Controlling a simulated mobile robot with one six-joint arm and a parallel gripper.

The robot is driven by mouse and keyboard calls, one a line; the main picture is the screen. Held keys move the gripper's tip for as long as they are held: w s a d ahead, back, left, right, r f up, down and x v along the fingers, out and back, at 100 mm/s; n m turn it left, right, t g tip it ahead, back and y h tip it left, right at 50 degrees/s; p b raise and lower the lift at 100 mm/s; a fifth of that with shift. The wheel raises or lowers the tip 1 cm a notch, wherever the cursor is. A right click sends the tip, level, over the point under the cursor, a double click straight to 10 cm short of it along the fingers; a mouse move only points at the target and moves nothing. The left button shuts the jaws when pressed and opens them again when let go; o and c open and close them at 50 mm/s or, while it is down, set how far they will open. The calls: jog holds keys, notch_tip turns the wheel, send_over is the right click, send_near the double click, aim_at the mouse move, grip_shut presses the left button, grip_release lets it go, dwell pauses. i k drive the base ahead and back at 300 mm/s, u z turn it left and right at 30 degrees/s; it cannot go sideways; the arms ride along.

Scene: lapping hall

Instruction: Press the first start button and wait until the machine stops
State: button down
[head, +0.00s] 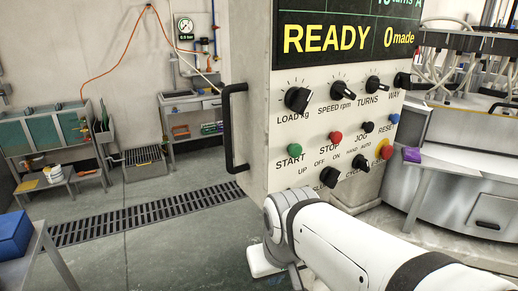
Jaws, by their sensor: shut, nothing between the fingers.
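The control panel (270,182) of the machine stands right of centre on a pale cabinet. Its green START button (294,150) is at the left of the button row, uncovered. The red STOP button (336,137), black JOG button (368,127) and blue RESET button (394,118) follow to the right. The display (345,36) reads READY and "0 made", with another line cut off above. My white arm crosses the lower right in front of the panel's lower edge. My gripper is not visible in the head view.
Black knobs for load, speed, turns and way sit above the buttons. Black selectors and a red emergency button (385,152) sit below. A black handle (233,128) sticks out at the panel's left. A blue box (14,234) lies on a table at left. Floor between is open.

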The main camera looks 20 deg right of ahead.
aim_at(295, 151)
jog(key=k, duration=1)
jog(key=z, duration=0.5)
jog(key=i, duration=0.35)
jog(key=z, duration=0.35)
